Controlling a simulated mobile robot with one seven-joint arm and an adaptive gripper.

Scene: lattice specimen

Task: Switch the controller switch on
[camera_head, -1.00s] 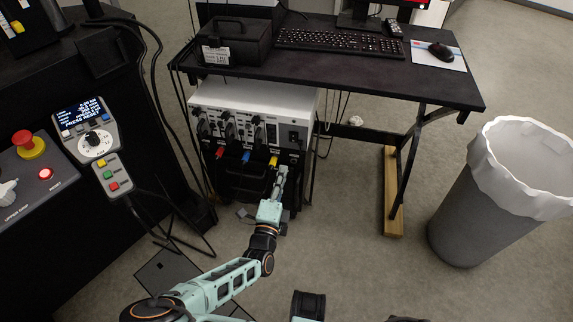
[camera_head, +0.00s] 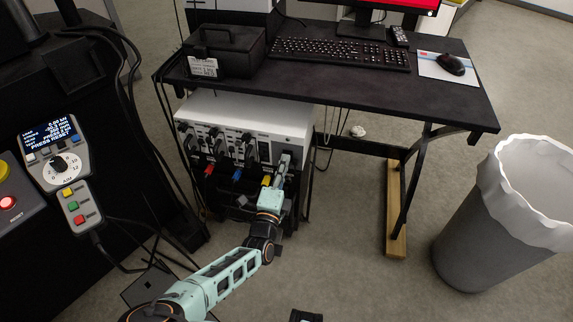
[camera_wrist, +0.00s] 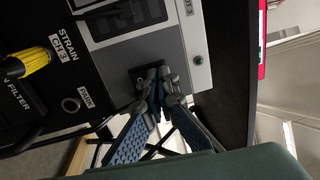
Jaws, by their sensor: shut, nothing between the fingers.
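The controller (camera_head: 255,112) is a white-topped box with a dark front panel, on a stand under the desk. In the wrist view its front panel (camera_wrist: 110,58) is close, with "STRAIN CH 3" and "FILTER" lettering. My gripper (camera_head: 287,157) is at the right end of this panel. In the wrist view my gripper (camera_wrist: 160,74) is shut and empty, its fingertips over a small black square part (camera_wrist: 136,73), which looks like the switch. The fingertips partly hide it; I cannot tell whether they touch it or which way it is set.
Red, blue and yellow plugs (camera_head: 266,180) with cables stick out left of my gripper. The desk (camera_head: 350,85) overhangs the controller, with a keyboard (camera_head: 340,52) on it. A bin (camera_head: 465,235) stands at right. A console with a lit display (camera_head: 52,137) is at left.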

